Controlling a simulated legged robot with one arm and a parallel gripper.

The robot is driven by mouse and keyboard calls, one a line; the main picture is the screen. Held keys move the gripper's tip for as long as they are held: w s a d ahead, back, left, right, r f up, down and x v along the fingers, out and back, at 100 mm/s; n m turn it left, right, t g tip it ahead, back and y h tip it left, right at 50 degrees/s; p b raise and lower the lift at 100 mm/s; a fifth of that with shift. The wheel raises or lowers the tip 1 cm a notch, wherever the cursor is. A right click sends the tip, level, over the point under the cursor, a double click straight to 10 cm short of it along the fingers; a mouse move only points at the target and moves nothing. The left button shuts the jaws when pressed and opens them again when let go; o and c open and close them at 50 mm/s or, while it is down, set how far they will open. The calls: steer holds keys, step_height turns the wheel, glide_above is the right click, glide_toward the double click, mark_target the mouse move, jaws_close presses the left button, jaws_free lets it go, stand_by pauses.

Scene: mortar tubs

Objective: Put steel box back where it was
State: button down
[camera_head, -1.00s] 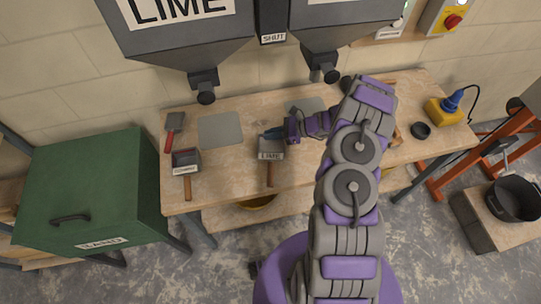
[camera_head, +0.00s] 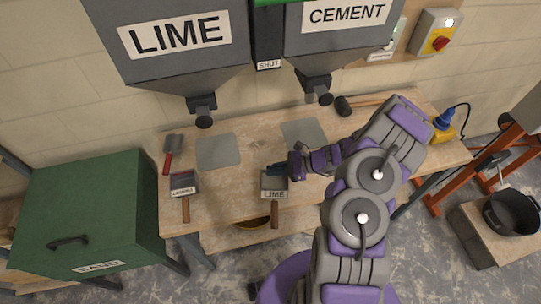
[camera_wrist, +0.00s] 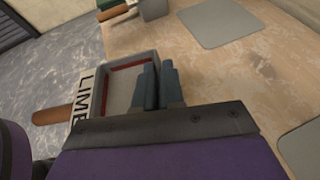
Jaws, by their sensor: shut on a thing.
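The steel box (camera_head: 274,184) is an open-topped metal box with a LIME label on its front and a wooden handle. It is near the front edge of the bench (camera_head: 237,197), its handle pointing out over that edge. It also shows in the wrist view (camera_wrist: 120,88), with a red line inside its rim. My gripper (camera_head: 277,169) is shut on the box's wall, its blue fingers (camera_wrist: 158,86) at the right side of the box. I cannot tell whether the box rests on the bench or is slightly above it.
A second handled box (camera_head: 183,183) and a red-handled trowel (camera_head: 171,152) lie at left. Two grey pads (camera_head: 217,151) lie on the bench. LIME and CEMENT hoppers (camera_head: 168,68) hang overhead. A green sand bin (camera_head: 80,205) stands left. A mallet (camera_head: 345,106) lies at the back.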

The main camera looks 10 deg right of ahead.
mark_target(279, 184)
steer(key=s, duration=0.5)
steer(key=shift+s+r, duration=0.25)
steer(key=shift+s, duration=0.35)
steer(key=shift+s+f+b, duration=0.1)
steer(key=shift+f+b, duration=0.1)
steer(key=shift+b, duration=0.15)
steer(key=shift+w+f+m+t+b, duration=0.25)
steer(key=shift+f+m+t+b, duration=0.15)
steer(key=shift+m+b, duration=0.5)
steer(key=shift+w+d+f+b, duration=0.15)
steer(key=shift+w+b, duration=0.1)
steer(key=shift+b, duration=0.55)
steer(key=shift+h, duration=0.3)
steer(key=w, duration=0.4)
steer(key=w+b, duration=0.1)
steer(key=w, duration=0.4)
steer(key=w+f+b, duration=0.1)
steer(key=w, duration=0.4)
steer(key=shift+w+d+f, duration=0.1)
steer(key=shift+w, duration=0.1)
steer(key=shift+w+b, duration=0.35)
steer(key=shift+w, duration=0.3)
steer(key=shift+w+f+m, duration=0.15)
steer(key=shift+f+m, duration=0.15)
step_height(279, 184, down, 3)
steer(key=shift+b, duration=0.65)
steer(key=shift+r, duration=0.1)
